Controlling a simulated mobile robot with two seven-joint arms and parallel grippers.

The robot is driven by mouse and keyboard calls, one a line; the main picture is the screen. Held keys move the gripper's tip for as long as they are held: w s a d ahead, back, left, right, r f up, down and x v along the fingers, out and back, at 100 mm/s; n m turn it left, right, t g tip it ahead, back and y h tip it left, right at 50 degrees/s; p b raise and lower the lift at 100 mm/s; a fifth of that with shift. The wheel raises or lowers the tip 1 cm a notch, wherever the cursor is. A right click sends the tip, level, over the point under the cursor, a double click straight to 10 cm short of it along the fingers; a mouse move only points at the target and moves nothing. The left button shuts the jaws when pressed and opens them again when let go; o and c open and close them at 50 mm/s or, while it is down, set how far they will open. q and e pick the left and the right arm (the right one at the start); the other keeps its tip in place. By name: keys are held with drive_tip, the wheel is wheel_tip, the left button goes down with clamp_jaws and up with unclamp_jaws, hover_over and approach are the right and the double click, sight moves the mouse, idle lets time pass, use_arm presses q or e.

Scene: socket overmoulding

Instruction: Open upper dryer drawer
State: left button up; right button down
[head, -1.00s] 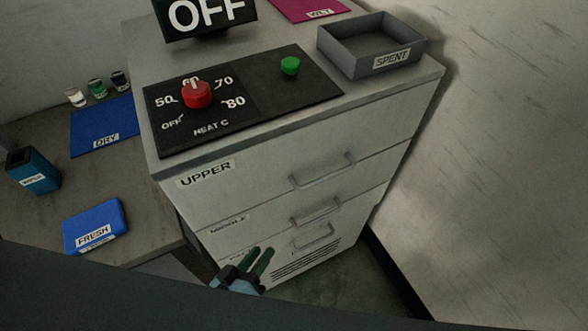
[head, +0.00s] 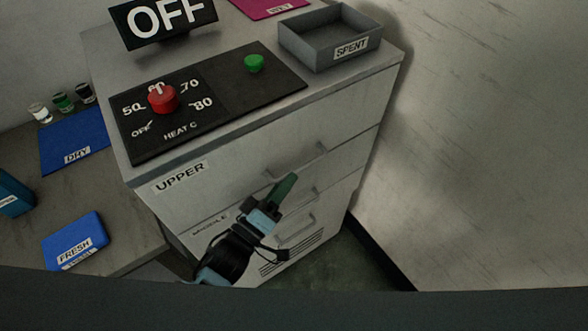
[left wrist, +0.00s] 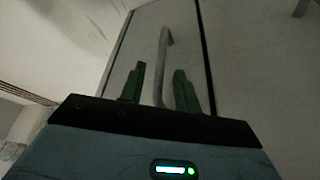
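The dryer's upper drawer (head: 235,193), labelled UPPER, is shut, its front flush with the cabinet. Its grey bar handle (head: 314,155) shows at the right of the drawer front. My left gripper (head: 288,180) reaches up to the front of this handle and hides part of it. In the left wrist view my left gripper (left wrist: 160,68) is open, with its two green fingers apart. The handle (left wrist: 164,45) lies lengthwise in the gap between them, with space on both sides. Whether the fingertips reach past the bar is hard to tell. My right gripper is not in view.
Middle (head: 209,226) and lower drawers sit below, shut. On top are a control panel (head: 215,110) with a red knob and green button, an OFF sign (head: 163,20) and a SPENT tray (head: 347,51). A wall (head: 480,150) stands right; a side table (head: 120,212) left.

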sight(294, 170)
use_arm(q)
drive_tip(key=shift+x, duration=1.95)
clamp_jaws()
